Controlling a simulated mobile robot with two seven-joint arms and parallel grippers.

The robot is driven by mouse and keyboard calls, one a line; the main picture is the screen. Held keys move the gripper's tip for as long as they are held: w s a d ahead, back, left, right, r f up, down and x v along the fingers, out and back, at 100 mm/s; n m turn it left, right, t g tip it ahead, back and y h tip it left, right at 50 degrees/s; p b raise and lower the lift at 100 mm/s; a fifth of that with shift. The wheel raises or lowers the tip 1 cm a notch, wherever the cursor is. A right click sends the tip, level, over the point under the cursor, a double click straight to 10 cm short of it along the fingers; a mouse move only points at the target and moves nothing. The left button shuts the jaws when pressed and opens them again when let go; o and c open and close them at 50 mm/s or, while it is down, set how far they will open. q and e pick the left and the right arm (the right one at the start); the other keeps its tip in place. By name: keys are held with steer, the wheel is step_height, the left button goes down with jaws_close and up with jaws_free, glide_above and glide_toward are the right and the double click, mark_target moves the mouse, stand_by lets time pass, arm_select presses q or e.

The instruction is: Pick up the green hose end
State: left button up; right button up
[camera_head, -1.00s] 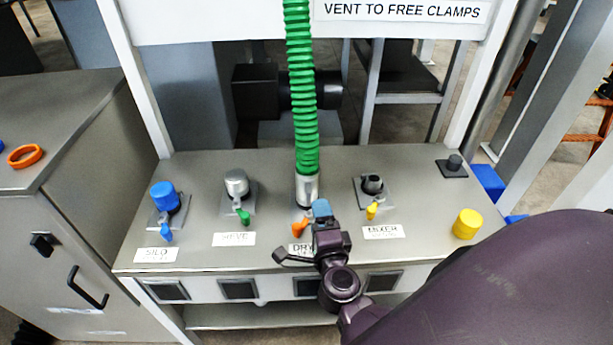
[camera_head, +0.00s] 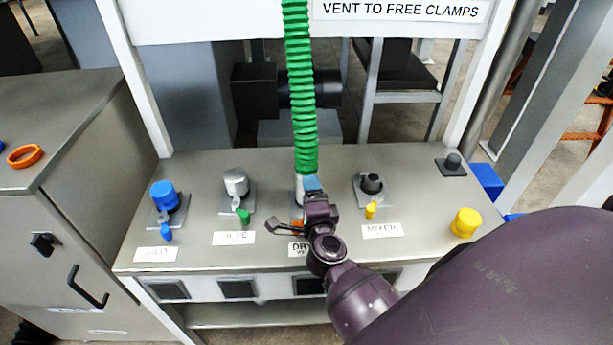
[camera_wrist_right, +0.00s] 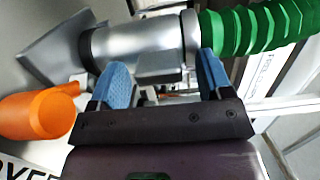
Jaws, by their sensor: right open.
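The green ribbed hose (camera_head: 301,90) hangs down to the bench, and its silver end fitting (camera_head: 299,188) sits upright at the port by the DRYER label, partly hidden by my right gripper. In the right wrist view the silver end (camera_wrist_right: 160,38) lies across the picture, joined to the green hose (camera_wrist_right: 260,28). My right gripper (camera_head: 312,184) is at the fitting. Its two blue fingertips (camera_wrist_right: 165,78) are apart, one on each side of a grey block on the fitting; I cannot tell whether they touch it. My left gripper is not in view.
An orange valve handle (camera_wrist_right: 38,114) is close beside the right fingers. Ports with a blue cap (camera_head: 164,195), a silver cap (camera_head: 236,181) and a dark opening (camera_head: 372,183) stand along the bench. A yellow cap (camera_head: 466,222) lies at the right.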

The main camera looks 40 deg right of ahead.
steer(key=c, duration=1.3)
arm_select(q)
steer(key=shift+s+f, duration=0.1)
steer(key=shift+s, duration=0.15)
arm_select(e)
steer(key=shift+r, duration=0.1)
steer(key=shift+c, duration=0.2)
steer(key=shift+r+p, duration=0.4)
steer(key=shift+r, duration=0.15)
arm_select(q)
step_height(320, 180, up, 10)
steer(key=p, duration=0.9)
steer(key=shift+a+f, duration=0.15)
arm_select(e)
step_height(320, 180, up, 19)
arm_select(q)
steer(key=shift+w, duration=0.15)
arm_select(e)
steer(key=shift+f, duration=0.1)
steer(key=shift+w, duration=0.1)
